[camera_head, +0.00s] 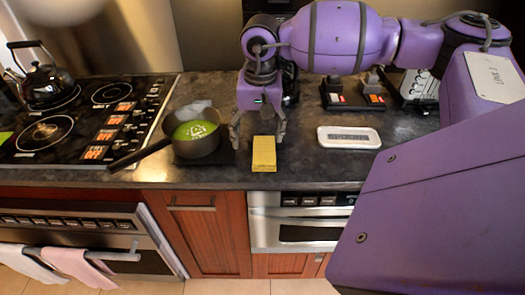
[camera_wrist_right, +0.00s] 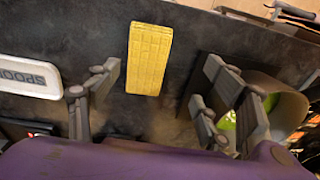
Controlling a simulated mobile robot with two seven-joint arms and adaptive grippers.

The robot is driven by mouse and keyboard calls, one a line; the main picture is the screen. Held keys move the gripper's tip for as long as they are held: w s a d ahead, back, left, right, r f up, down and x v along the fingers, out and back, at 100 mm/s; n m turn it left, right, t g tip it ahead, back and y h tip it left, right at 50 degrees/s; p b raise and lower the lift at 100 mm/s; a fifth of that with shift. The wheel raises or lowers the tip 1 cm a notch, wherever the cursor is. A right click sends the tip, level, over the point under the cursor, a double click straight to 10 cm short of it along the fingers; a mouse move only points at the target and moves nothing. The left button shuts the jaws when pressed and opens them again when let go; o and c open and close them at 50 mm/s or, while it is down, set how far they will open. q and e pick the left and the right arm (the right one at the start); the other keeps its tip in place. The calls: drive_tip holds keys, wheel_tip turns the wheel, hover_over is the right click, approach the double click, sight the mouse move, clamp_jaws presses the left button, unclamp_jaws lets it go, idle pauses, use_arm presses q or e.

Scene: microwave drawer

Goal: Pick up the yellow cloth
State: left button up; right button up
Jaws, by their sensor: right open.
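The yellow cloth (camera_head: 264,155) is a small flat rectangle near the front edge of the dark counter. In the right wrist view the cloth (camera_wrist_right: 149,60) lies ahead of and between the two fingers, apart from both. My right gripper (camera_head: 257,140) is open and empty, pointing down just behind the cloth. Its spread fingers also show in the right wrist view (camera_wrist_right: 160,108). My left gripper is not in view.
A pot (camera_head: 197,137) with green contents stands close to the left of my right gripper. A white spoon rest (camera_head: 349,138) lies to the right. The stove (camera_head: 75,120) with a kettle (camera_head: 42,80) is at the left. The counter between cloth and spoon rest is clear.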

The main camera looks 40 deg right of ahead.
sight(265, 149)
drive_tip(key=shift+w+d+r+h, duration=0.15)
drive_tip(key=shift+d+r+h, duration=0.2)
drive_tip(key=shift+d, duration=0.45)
drive_tip(key=shift+d+f, duration=0.15)
drive_tip(key=f, duration=0.4)
drive_tip(key=f+p, duration=0.1)
drive_tip(key=f, duration=0.1)
drive_tip(key=shift+w+d+f, duration=0.1)
drive_tip(key=shift+d+f, duration=0.05)
drive_tip(key=shift+d, duration=0.15)
drive_tip(key=shift+w+f, duration=0.1)
drive_tip(key=shift+f, duration=0.25)
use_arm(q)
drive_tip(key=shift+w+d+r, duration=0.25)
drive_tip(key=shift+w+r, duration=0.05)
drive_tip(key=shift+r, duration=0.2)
use_arm(e)
drive_tip(key=shift+c, duration=0.5)
drive_tip(key=c, duration=1)
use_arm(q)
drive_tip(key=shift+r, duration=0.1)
use_arm(e)
drive_tip(key=shift+c, duration=0.2)
